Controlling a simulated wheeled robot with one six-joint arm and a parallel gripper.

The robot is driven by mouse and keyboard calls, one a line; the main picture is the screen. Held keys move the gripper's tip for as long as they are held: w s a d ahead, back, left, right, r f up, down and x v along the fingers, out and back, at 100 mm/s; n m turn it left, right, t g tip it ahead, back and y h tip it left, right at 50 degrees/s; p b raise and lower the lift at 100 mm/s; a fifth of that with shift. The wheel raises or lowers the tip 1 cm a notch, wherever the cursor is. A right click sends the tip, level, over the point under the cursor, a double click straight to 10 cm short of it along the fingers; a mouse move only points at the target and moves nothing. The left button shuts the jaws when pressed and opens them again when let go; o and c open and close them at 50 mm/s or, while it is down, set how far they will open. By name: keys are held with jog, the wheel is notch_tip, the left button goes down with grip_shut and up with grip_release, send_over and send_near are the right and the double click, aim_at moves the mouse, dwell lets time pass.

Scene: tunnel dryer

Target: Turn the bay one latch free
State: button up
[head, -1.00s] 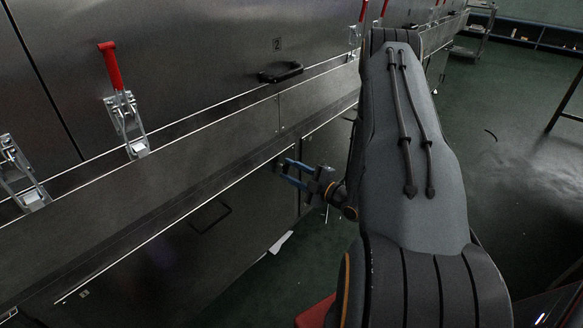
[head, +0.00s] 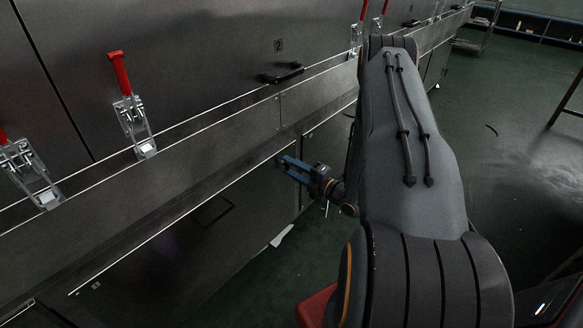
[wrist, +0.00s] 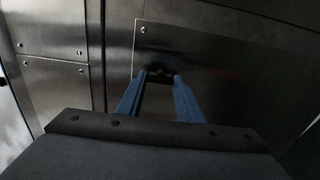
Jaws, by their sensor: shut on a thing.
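A small dark latch (wrist: 160,74) sits near the top left of a steel access panel (wrist: 225,85) in the wrist view. My gripper (wrist: 159,78) has its two blue fingers on either side of it, shut on it. The fingertips hide part of the latch, so its turn angle cannot be told. In the head view my gripper (head: 284,161) reaches left to the lower cabinet front, just below the ledge. The latch itself cannot be made out there.
Red-handled toggle clamps (head: 133,112) and a black door handle (head: 282,74) stand out from the dryer front above the ledge (head: 200,150). A recessed handle outline (head: 213,213) shows on the lower panel. Open green floor (head: 480,130) lies to the right.

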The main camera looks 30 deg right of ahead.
jog(key=o, duration=1.1)
jog(key=shift+p+v, duration=0.5)
jog(key=shift+v, duration=3.4)
